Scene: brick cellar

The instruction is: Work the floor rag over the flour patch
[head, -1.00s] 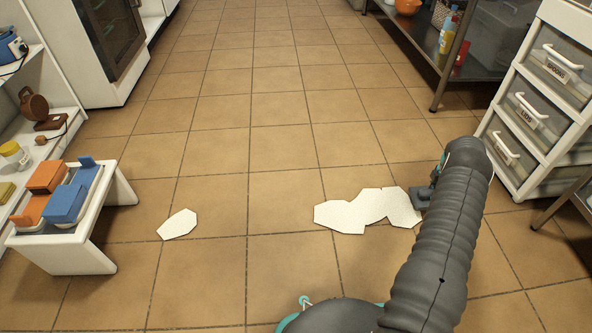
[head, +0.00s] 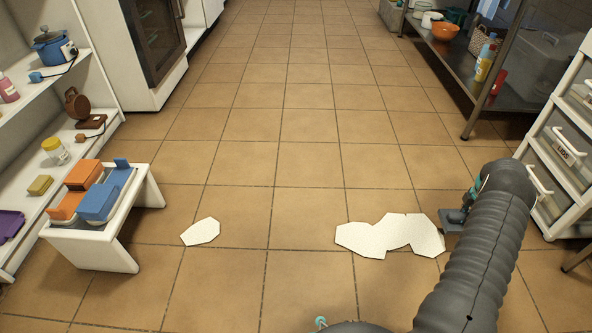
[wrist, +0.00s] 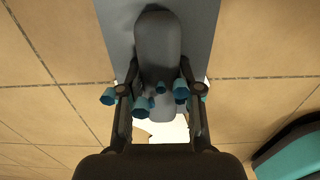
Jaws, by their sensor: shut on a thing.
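The flour patch (head: 385,237) is a white, irregular flat shape on the tiles, right of centre in the head view. A smaller separate white patch (head: 201,232) lies to its left. In the wrist view my gripper (wrist: 158,92) is shut on the grey floor rag (wrist: 158,40), with a blue-grey flat part (wrist: 205,22) beneath and beyond it. White flour shows just below the fingers there. In the head view a small grey part of the rag (head: 453,219) shows at the patch's right end; my arm hides the rest. I cannot tell whether the rag overlaps the flour.
A low white stand (head: 92,245) with orange and blue boxes is at the left, before white shelves (head: 75,140). A white drawer unit (head: 560,150) stands close right of my arm, and a metal rack (head: 470,75) behind it. The middle floor is clear.

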